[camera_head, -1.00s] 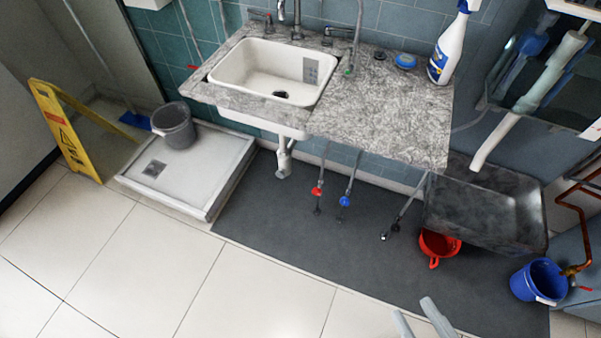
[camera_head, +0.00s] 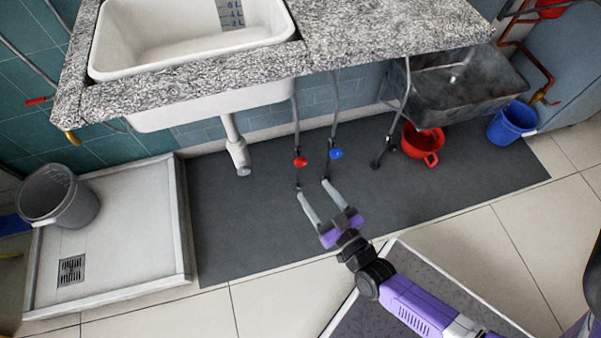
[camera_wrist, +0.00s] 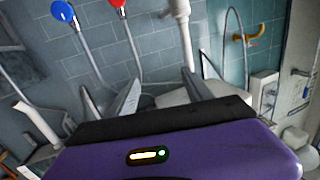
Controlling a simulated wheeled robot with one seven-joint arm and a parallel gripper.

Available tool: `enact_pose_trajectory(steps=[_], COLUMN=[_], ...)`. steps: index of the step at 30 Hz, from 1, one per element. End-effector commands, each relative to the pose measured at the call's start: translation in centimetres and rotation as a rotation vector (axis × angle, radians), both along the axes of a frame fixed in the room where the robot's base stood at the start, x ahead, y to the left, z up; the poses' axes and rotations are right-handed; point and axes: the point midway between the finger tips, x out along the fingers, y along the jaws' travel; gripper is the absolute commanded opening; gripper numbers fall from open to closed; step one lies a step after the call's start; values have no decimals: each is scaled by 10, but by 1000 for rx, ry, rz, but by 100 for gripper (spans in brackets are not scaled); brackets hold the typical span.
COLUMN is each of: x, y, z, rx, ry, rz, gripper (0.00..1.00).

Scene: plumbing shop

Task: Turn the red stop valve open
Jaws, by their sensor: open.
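The red stop valve (camera_head: 300,162) hangs on a grey hose line under the sink counter, left of the blue valve (camera_head: 336,154). In the wrist view the red valve (camera_wrist: 117,4) is cut by the top edge, with the blue valve (camera_wrist: 63,11) to its left. My gripper (camera_head: 313,187) is open and empty. In the head view its two pale fingers point up toward the valves, and their tips show just below the red valve. Both fingers also show in the wrist view (camera_wrist: 162,88), apart from the valves. I cannot tell the valve's handle angle.
A granite counter (camera_head: 390,35) with a white sink overhangs the valves. The drain pipe (camera_head: 236,150) stands to their left. A red bucket (camera_head: 423,158), a dark basin (camera_head: 465,100) and a blue bucket (camera_head: 512,122) are to the right. The dark mat (camera_head: 245,225) is largely clear.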

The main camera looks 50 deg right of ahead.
Motion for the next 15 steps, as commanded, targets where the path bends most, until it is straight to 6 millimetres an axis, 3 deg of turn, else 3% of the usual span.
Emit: enact_pose_trajectory(steps=[1,6,10,15], x=[17,58,80,93], y=[-11,-45,-65,-79], z=[-44,-115,-148,-167], rx=[-4,-21,-33,-42], ry=[-12,-34,-41,-42], rz=[-33,-142,-208,-254], gripper=[59,59,59,59])
